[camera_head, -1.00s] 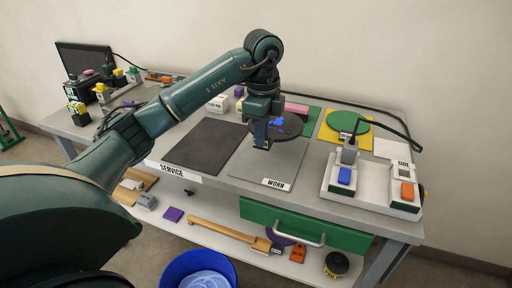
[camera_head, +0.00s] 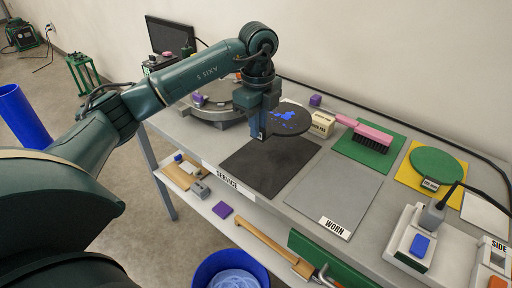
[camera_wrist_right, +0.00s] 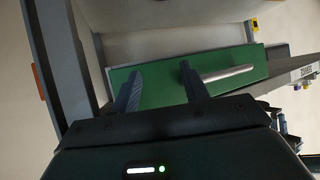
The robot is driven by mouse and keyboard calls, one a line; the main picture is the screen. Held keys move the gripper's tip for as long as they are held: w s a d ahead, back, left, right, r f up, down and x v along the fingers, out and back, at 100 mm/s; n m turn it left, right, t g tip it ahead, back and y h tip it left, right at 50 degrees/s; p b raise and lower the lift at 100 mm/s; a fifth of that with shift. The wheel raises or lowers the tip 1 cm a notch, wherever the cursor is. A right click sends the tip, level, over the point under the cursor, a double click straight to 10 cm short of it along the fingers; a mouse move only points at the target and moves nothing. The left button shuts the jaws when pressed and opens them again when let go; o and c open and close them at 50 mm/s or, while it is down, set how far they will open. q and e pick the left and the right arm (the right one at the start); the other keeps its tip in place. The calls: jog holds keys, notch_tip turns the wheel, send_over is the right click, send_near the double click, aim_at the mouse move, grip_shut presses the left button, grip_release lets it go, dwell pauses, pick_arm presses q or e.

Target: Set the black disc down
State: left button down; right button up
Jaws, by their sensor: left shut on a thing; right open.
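The black disc (camera_head: 296,121), with blue smears on its top, is held at its left edge by my left gripper (camera_head: 260,134). My left gripper is shut on it. In the head view the disc shows above the back right part of the black SERVICE mat (camera_head: 262,170) and appears raised; the exact gap is unclear. The grey WORN mat (camera_head: 345,190) is bare, right of the black one. My right gripper (camera_wrist_right: 160,85) is open and empty in the right wrist view, in front of the green drawer (camera_wrist_right: 155,100) with its metal handle.
A pink brush (camera_head: 365,132) lies on a green mat behind the WORN mat, beside a small cream block (camera_head: 322,123). A green disc (camera_head: 436,164) lies on a yellow mat at right. A round grey fixture (camera_head: 215,108) stands behind the arm. A blue bin (camera_head: 232,272) stands below the cart.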

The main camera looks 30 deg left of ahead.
pick_arm(q)
notch_tip(320, 180, down, 6)
jog(key=shift+s+p, duration=0.1)
jog(key=shift+p, duration=0.25)
notch_tip(320, 180, down, 3)
jog(key=shift+f, duration=0.35)
pick_arm(e)
jog(key=shift+s+d+f, duration=0.1)
jog(key=shift+s+d, duration=0.25)
pick_arm(q)
jog(key=shift+f, duration=0.2)
jog(key=c, duration=1.8)
grip_release()
jog(key=o, duration=0.4)
jog(key=shift+c, duration=0.2)
pick_arm(e)
jog(key=shift+w+a+r, duration=0.1)
jog(key=shift+w+r, duration=0.05)
jog(key=shift+r, duration=0.15)
pick_arm(q)
jog(key=shift+r, duration=0.1)
